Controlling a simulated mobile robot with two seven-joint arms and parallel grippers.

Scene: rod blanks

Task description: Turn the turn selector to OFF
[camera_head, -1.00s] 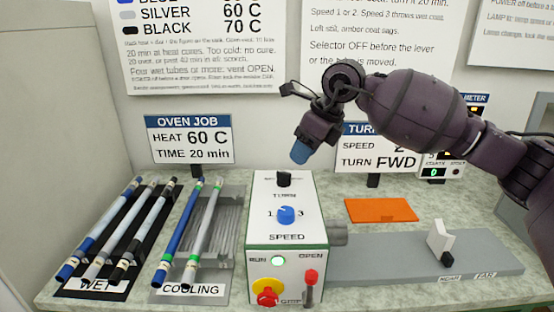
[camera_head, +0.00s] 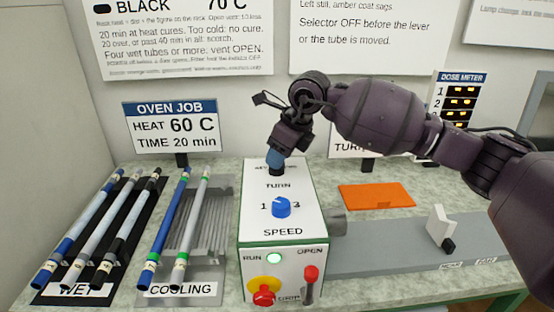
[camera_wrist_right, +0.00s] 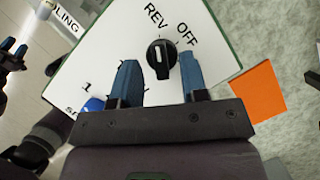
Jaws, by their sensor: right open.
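The turn selector (camera_head: 277,170) is a black knob on top of the white control box (camera_head: 258,222). In the right wrist view the selector (camera_wrist_right: 161,57) shows a white mark, with REV and OFF printed beyond it; I cannot tell for sure which label the mark points at. My right gripper (camera_head: 275,158) points down at the selector, its blue fingertips close above or beside it. In the wrist view the right gripper (camera_wrist_right: 160,82) is open, fingers apart on either side of the knob; contact is unclear. A dark part with bluish tips, apparently my left gripper (camera_wrist_right: 14,50), shows at the left edge.
The blue speed knob (camera_head: 281,207) sits just in front. The box front carries a green RUN light (camera_head: 274,258), a red stop button (camera_head: 264,298) and a red lever (camera_head: 311,273). Rods lie on racks at left. An orange mat (camera_head: 376,196) lies at right.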

